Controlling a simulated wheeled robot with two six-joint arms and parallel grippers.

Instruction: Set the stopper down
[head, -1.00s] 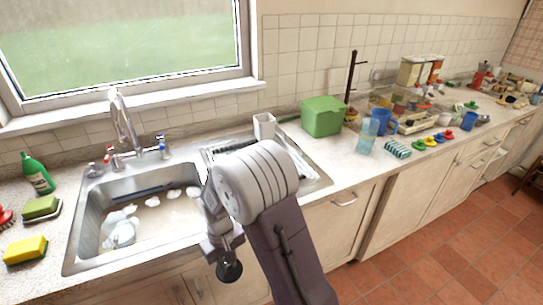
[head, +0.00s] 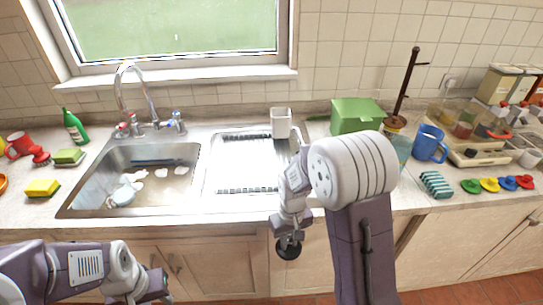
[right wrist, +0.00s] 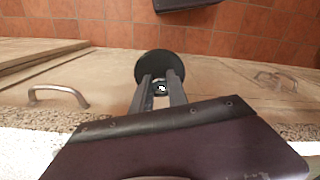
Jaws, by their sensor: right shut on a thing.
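My right gripper (head: 289,238) is shut on a round black stopper (head: 288,250) and hangs in front of the counter's front edge, right of the sink (head: 75,208). The stopper also shows in the right wrist view (right wrist: 159,62), a dark disc at the fingertips, with the floor beyond it. The sink holds cloudy water with foam and a dish. My left gripper (head: 150,292) is low at the left, in front of the cabinets; its fingers are too unclear to read.
The ribbed draining board (head: 235,165) is mostly clear, with a white holder (head: 281,122) at its back right. A yellow sponge (head: 42,188) and green bottle (head: 74,127) stand left of the sink. A green box (head: 352,115), blue mug (head: 429,143) and teal rack (head: 436,185) are right.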

